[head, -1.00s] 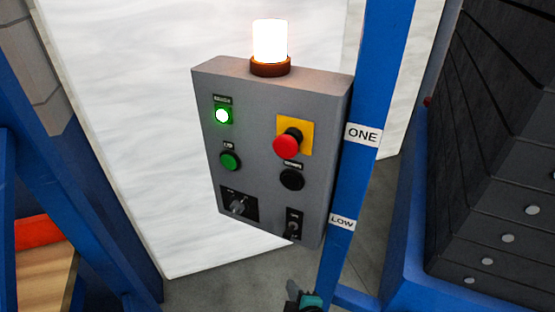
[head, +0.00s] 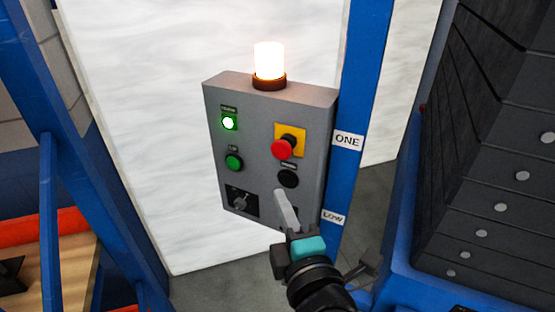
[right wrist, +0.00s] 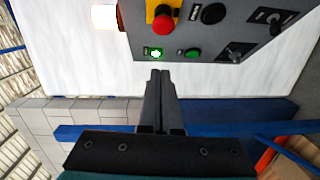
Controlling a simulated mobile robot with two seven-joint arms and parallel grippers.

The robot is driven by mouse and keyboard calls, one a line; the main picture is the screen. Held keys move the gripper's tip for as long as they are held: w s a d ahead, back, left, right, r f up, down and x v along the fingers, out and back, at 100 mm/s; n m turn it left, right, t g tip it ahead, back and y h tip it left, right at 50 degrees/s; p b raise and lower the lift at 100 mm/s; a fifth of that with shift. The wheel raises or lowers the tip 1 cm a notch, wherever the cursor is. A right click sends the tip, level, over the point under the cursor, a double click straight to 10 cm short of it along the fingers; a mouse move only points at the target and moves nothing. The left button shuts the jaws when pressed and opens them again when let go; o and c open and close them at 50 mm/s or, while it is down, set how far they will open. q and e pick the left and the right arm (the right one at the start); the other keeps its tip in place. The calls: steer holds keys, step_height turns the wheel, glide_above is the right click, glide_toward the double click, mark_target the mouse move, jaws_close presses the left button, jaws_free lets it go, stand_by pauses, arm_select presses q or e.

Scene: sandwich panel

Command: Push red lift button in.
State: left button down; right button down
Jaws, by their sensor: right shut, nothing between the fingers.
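The red button (head: 283,148) is a mushroom knob on a yellow square plate on the grey control panel (head: 262,120). It also shows in the right wrist view (right wrist: 163,24), beyond the fingertips. My right gripper (head: 281,196) is shut and empty. In the head view its fingertips appear below the red button and the black button, over the lower right of the panel. In the right wrist view the shut fingers (right wrist: 159,76) point toward the panel, apart from the red button. Whether they touch the panel cannot be told. My left gripper is not in view.
A lit green lamp (head: 229,123), a green button (head: 234,162), a black button (head: 288,178) and a rotary switch (head: 240,201) share the panel. A glowing beacon (head: 269,62) stands on top. A blue post (head: 361,100) runs beside it; dark drawers (head: 490,180) stand right.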

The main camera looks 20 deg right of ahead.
steer(key=shift+w, duration=0.1)
steer(key=p, duration=0.2)
glide_toward(274, 149)
steer(key=w+a, duration=0.3)
steer(key=w+d, duration=0.2)
steer(key=d, duration=0.1)
steer(key=shift+w+f, duration=0.2)
steer(key=shift+w, duration=0.2)
